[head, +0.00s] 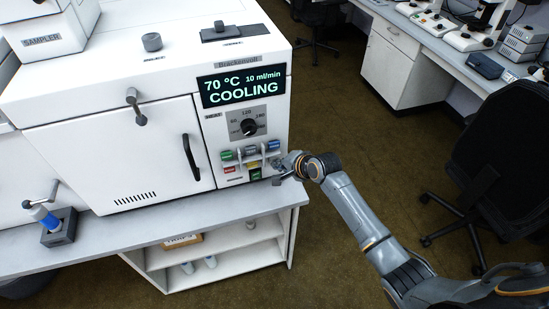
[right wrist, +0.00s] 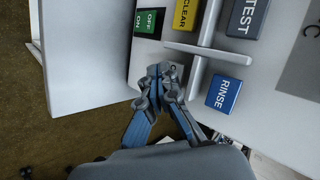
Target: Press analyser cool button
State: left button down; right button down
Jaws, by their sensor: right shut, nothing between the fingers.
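The white analyser (head: 120,110) stands on a bench, and its display (head: 243,86) reads "70 °C 10 ml/min COOLING". Its button panel is at the lower right of the front. My right gripper (head: 279,169) is shut and empty, with its fingertips at the lower right of this panel. In the right wrist view the fingertips (right wrist: 165,76) cover a small button, and only a letter "C" shows beside them. Whether they touch it I cannot tell. The blue RINSE button (right wrist: 223,93), yellow CLEAR button (right wrist: 186,13) and grey TEST button (right wrist: 243,17) surround it. My left gripper is not in view.
A green ON/OFF switch (right wrist: 148,22) sits close to the fingertips. A raised white divider (right wrist: 208,50) runs between the buttons. A dial (head: 249,127) is above the panel. The bench edge is just below, and a black chair (head: 500,150) stands at the right.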

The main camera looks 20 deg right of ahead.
jog(key=shift+s+p, duration=0.3)
jog(key=shift+s, duration=0.3)
jog(key=s+p, duration=0.4)
jog(key=s, duration=0.1)
jog(key=shift+d, duration=0.15)
dwell(0.7)
